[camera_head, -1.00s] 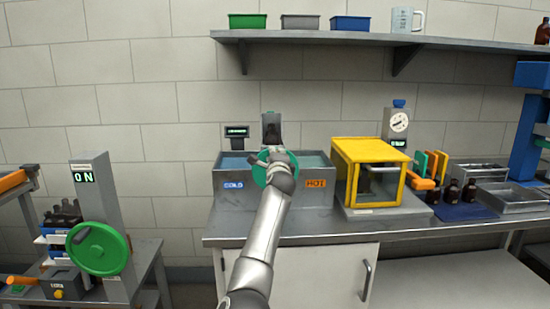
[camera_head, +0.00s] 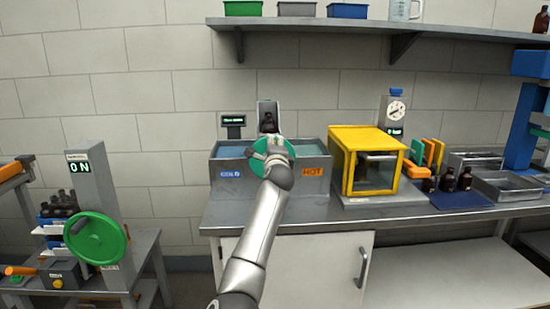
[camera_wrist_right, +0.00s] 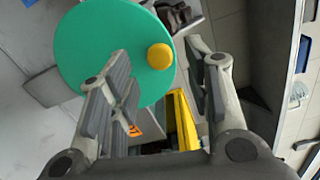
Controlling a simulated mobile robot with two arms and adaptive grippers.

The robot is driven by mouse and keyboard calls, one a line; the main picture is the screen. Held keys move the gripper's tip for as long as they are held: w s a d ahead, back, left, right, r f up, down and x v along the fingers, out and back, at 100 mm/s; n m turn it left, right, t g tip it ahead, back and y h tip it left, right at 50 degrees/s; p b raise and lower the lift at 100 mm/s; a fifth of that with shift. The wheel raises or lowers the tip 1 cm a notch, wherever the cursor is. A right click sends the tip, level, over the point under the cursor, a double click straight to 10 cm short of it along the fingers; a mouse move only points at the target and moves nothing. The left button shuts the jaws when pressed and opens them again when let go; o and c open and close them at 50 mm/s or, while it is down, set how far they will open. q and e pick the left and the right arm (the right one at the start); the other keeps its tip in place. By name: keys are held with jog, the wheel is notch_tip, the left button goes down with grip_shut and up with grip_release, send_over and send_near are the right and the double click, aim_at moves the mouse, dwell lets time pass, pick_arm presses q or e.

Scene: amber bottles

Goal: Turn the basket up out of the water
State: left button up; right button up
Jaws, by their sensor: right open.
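The twin water bath (camera_head: 310,180) stands on the steel bench, with COLD and HOT labels on its front. A grey basket (camera_head: 268,106) with dark bottles shows above the bath's back middle; its lower part is hidden. A green wheel (camera_head: 289,150) is on the bath's front; in the wrist view the green wheel (camera_wrist_right: 100,50) carries a yellow knob (camera_wrist_right: 160,56). My right gripper (camera_head: 268,151) is in front of the wheel. Its open fingers (camera_wrist_right: 156,48) appear on either side of the knob; I cannot tell whether they touch it. My left gripper is out of view.
A yellow-framed box (camera_head: 368,160) stands right of the bath, with brown bottles (camera_head: 456,180) and a steel tray (camera_head: 510,187) beyond. Another green wheel (camera_head: 97,238) is on a post at the left. A shelf (camera_head: 330,24) runs above.

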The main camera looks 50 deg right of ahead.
jog(key=v, duration=0.8)
jog(key=shift+s+a, duration=0.25)
jog(key=shift+s, duration=0.05)
